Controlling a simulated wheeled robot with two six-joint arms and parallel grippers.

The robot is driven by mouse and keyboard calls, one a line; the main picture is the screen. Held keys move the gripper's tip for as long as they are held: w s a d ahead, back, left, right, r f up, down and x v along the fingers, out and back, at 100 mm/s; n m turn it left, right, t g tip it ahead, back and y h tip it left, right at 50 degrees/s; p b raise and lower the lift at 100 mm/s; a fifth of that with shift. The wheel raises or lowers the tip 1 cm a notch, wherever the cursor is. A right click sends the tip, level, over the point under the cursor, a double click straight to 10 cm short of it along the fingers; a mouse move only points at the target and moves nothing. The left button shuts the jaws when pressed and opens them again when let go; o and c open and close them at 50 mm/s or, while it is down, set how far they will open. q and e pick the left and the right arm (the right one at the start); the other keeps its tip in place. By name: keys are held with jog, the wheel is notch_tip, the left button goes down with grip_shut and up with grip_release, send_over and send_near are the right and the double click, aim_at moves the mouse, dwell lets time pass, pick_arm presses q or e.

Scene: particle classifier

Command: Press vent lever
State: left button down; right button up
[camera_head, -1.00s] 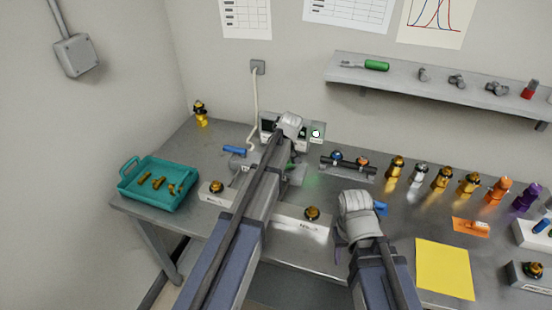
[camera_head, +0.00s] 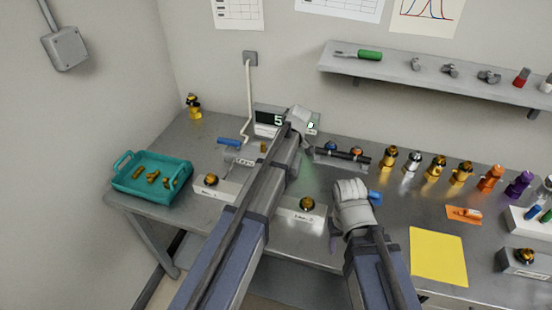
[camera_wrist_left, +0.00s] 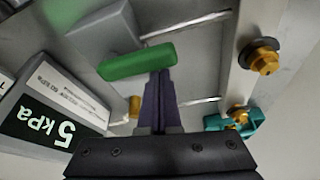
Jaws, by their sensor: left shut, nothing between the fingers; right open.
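In the left wrist view, a green lever handle (camera_wrist_left: 138,62) lies across the tips of my left gripper (camera_wrist_left: 160,76). The fingers are shut with nothing between them. The tips meet the handle's lower edge in the picture; I cannot tell whether they touch it. A grey block (camera_wrist_left: 100,35) is beside the handle. In the head view my left forearm hides the handle and these fingers. The display box (camera_head: 270,118) at the back reads 5, and "5 kPa" in the wrist view (camera_wrist_left: 45,128). My right gripper (camera_head: 335,232) is open near the table's front, partly hidden by its wrist.
A teal tray (camera_head: 122,183) with brass pieces stands at the left. A blue handle (camera_head: 229,142) lies left of my left arm. A dark tube rack (camera_head: 343,155), several bottles and a yellow sheet (camera_head: 438,255) are to the right. A shelf (camera_head: 435,75) hangs above.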

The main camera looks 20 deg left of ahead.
dwell(0.8)
pick_arm(q)
notch_tip(320, 180, up, 10)
jog(key=p, duration=0.9)
jog(key=shift+a+f, duration=0.25)
jog(key=shift+a, duration=0.05)
pick_arm(e)
notch_tip(320, 180, up, 9)
jog(key=shift+r, duration=0.2)
pick_arm(q)
jog(key=shift+s, duration=0.1)
jog(key=s+d+m, duration=0.4)
jog(key=s+m, duration=0.2)
jog(key=s, duration=0.3)
jog(key=s+d+m+h, duration=0.1)
jog(key=s+d+m, duration=0.4)
jog(key=s, duration=0.4)
jog(key=s+d+f+m+g+h, duration=0.1)
jog(key=s+d+m, duration=0.4)
jog(key=s+m, duration=0.2)
jog(key=shift+s+m, duration=0.4)
jog(key=shift+s, duration=0.6)
